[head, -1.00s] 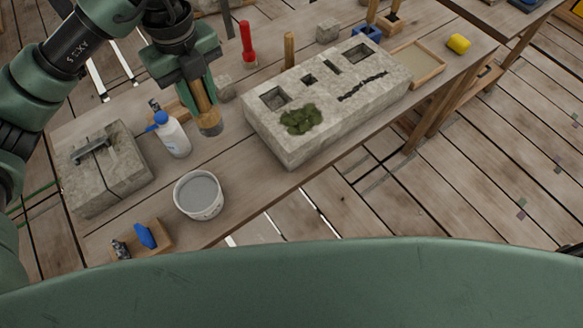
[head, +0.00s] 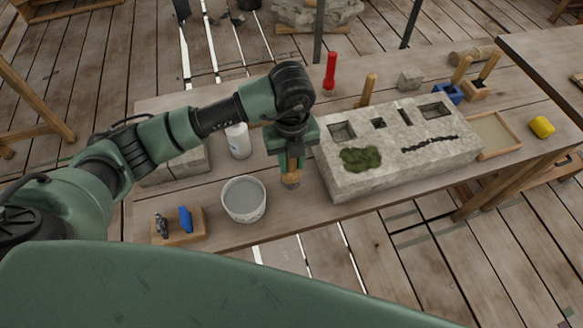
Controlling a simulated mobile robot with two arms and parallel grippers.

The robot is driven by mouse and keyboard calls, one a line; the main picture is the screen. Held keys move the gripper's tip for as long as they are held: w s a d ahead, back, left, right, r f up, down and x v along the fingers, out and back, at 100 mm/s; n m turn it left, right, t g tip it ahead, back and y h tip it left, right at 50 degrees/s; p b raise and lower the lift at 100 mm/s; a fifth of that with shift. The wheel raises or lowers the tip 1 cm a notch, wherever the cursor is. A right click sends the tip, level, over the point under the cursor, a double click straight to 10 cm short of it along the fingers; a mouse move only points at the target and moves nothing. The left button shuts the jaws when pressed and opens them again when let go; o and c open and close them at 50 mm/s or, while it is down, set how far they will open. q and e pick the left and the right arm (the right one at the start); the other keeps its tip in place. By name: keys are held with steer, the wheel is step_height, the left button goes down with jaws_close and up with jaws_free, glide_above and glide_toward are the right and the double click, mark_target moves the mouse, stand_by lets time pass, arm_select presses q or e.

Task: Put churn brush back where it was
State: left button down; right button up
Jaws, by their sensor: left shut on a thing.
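My left gripper (head: 291,160) is shut on the churn brush (head: 290,180), a wooden-handled brush with a round, pale head. The brush hangs head down between the white bucket (head: 244,200) and the stone block (head: 405,172). I cannot tell whether its head touches the table. The upper handle is hidden by the gripper. My right gripper is not in view.
A spray bottle (head: 238,142) stands behind the bucket. A small wooden board (head: 180,234) with a blue item lies at the front left. The block bears a moss patch (head: 360,159). A red tool (head: 330,72) stands behind, and a shallow tray (head: 493,138) lies to the right.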

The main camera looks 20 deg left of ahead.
mark_target(291, 172)
arm_select(q)
step_height(291, 172, down, 4)
steer(key=shift+r+p, duration=0.25)
steer(key=shift+p, duration=0.15)
steer(key=shift+f, duration=0.45)
steer(key=shift+f, duration=0.1)
steer(key=c, duration=1.1)
jaws_free()
